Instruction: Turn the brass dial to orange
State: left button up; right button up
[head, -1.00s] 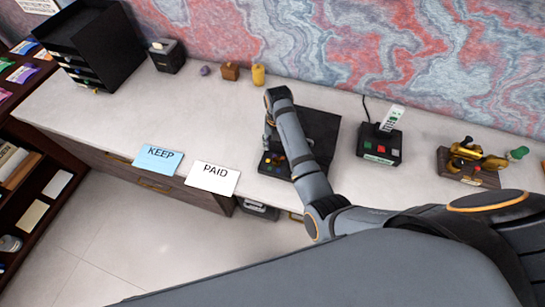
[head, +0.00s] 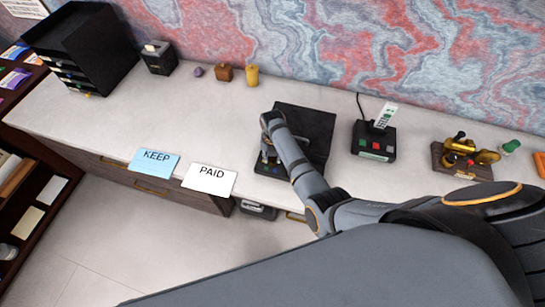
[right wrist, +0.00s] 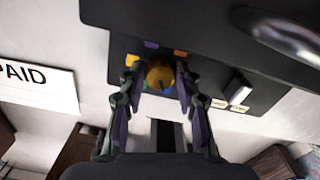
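The brass dial (right wrist: 160,75) shows in the right wrist view as a round golden knob on a black panel (right wrist: 232,62). Around it are coloured patches: yellow (right wrist: 131,60), purple (right wrist: 152,44), orange (right wrist: 181,53), and green and blue ones partly hidden. My right gripper (right wrist: 160,80) has one finger on each side of the dial. Its fingers stand apart, and I cannot tell whether the pads touch it. The dial's pointer is not clear. In the head view my right gripper (head: 268,160) hides the dial over the panel's left part. My left gripper is out of view.
A black box with red and green buttons (head: 362,142) and a brass device (head: 465,157) stand to the right. Blue KEEP (head: 154,163) and white PAID (head: 209,180) cards lie left. A black tray stack (head: 95,50) stands at the back left.

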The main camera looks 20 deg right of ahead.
grip_shut()
